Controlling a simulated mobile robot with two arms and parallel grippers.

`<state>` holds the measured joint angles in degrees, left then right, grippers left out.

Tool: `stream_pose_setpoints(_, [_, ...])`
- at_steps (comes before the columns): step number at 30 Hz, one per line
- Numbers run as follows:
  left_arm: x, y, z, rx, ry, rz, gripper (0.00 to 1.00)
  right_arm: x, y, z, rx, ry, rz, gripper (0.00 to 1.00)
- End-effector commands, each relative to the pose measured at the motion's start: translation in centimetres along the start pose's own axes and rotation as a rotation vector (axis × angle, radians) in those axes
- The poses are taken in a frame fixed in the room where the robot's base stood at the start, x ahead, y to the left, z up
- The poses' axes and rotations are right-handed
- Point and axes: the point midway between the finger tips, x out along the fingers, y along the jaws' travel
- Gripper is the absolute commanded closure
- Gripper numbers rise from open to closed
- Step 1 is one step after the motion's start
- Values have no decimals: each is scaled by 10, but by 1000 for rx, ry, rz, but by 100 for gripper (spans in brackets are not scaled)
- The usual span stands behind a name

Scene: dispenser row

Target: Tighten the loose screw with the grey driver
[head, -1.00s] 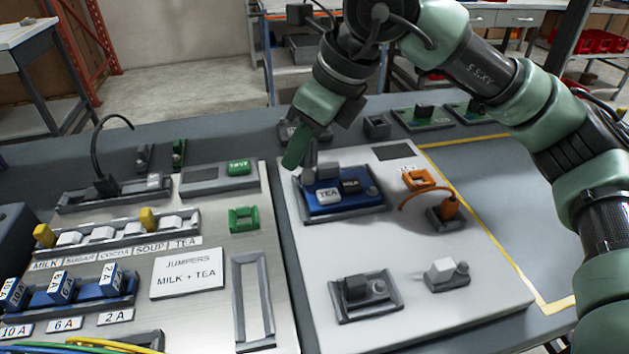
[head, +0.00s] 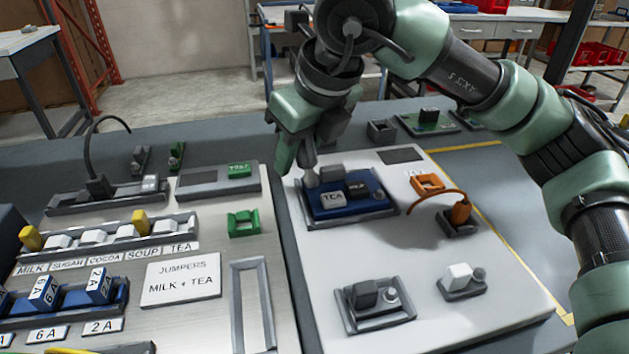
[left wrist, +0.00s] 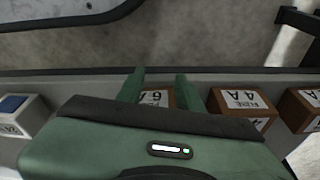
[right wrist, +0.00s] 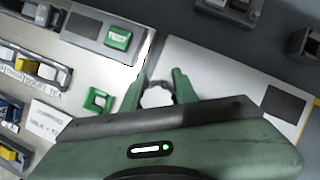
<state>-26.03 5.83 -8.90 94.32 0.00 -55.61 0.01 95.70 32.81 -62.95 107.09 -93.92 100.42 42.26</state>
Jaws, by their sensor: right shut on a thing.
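My right gripper (head: 292,152) is shut on the grey driver (head: 309,166) and holds it upright at the back-left corner of the blue module (head: 350,208). The module carries TEA and MILK blocks. The driver's lower end meets or hides that corner, so I cannot tell whether it touches a screw. A round grey screw head (head: 379,194) shows at the module's right end. In the right wrist view the driver's round grey end (right wrist: 158,96) sits between the fingers. My left gripper (left wrist: 160,88) is open in its wrist view, above a brown 6 A fuse block (left wrist: 156,98).
The white panel also bears an orange plug with a cable (head: 461,212), a dark block unit (head: 375,302) and a white block unit (head: 463,280). The left panel (head: 225,215) holds fuses and jumpers. The white panel's front middle is clear.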

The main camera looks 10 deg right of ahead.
Motion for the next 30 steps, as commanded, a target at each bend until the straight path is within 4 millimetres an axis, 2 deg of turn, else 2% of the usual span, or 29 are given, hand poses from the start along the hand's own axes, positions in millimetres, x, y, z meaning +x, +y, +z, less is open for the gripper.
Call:
stream_pose_setpoints(1, [1, 0, 1, 0, -1, 0, 64, 4, 8, -3, -10, 12, 17, 100])
stream_pose_setpoints(18, [22, 0, 23, 4, -19, 0, 64, -14, 5, 6, -7, 5, 14, 100])
stream_pose_setpoints(30, [24, 1, 18, 6, -11, 2, 64, -17, 3, 7, -4, 3, 9, 100])
